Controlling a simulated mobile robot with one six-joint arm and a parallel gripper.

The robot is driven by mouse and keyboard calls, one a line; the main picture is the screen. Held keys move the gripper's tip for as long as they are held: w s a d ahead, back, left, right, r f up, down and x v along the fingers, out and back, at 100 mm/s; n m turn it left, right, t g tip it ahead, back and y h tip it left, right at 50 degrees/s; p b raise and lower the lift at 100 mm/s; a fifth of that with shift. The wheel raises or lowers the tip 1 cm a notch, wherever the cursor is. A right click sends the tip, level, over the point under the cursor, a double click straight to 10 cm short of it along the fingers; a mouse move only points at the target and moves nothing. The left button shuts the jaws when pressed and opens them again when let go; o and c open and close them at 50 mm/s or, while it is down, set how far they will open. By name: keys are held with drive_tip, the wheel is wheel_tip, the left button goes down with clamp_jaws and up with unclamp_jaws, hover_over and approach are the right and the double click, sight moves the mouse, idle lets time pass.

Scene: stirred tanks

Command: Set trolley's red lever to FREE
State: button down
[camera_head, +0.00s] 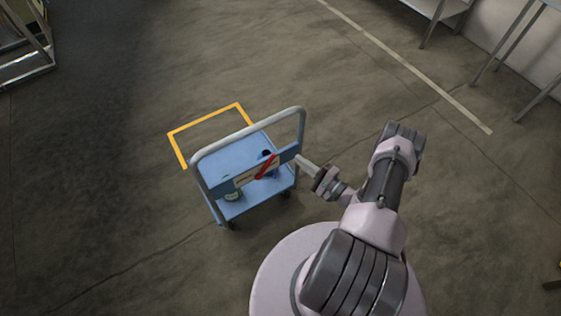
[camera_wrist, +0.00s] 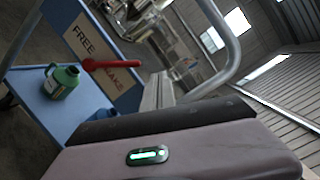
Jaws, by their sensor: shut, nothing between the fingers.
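The blue trolley (camera_head: 225,208) stands on the floor left of my arm, with a blue panel across its grey handle. The panel carries a pale plate lettered FREE (camera_wrist: 83,38) and, beyond it, BRAKE (camera_wrist: 122,82). The red lever (camera_head: 266,167) is tilted across the plate's right part. In the wrist view the red lever (camera_wrist: 112,64) covers the first letters of BRAKE and is clear of FREE. My gripper (camera_head: 304,162) is shut and empty, close to the panel's right end. In the wrist view its fingers (camera_wrist: 157,90) are right of the lever, apparently apart from it.
A green bottle (camera_wrist: 62,84) stands on the trolley's deck. The grey handle tube (camera_wrist: 228,50) rises close to my gripper. A yellow floor outline (camera_head: 205,119) lies behind the trolley. Frames and table legs stand at the far edges; the floor between is open.

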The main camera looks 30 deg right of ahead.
sight(267, 165)
drive_tip(key=s+f+m+h, duration=0.2)
drive_tip(key=s+f+h, duration=0.2)
drive_tip(key=f, duration=0.2)
drive_tip(key=shift+s+d+f+m+t, duration=0.15)
drive_tip(key=shift+d+m+t, duration=0.15)
drive_tip(key=shift+t, duration=0.1)
drive_tip(key=w+b, duration=0.1)
drive_tip(key=w, duration=0.2)
drive_tip(key=w+b, duration=0.1)
drive_tip(key=w, duration=0.2)
drive_tip(key=w+a+b, duration=0.1)
drive_tip(key=w+b, duration=0.1)
drive_tip(key=w, duration=0.2)
drive_tip(key=a, duration=0.1)
drive_tip(key=a+r, duration=0.2)
drive_tip(key=shift+w+a, duration=0.25)
drive_tip(key=shift+w, duration=0.05)
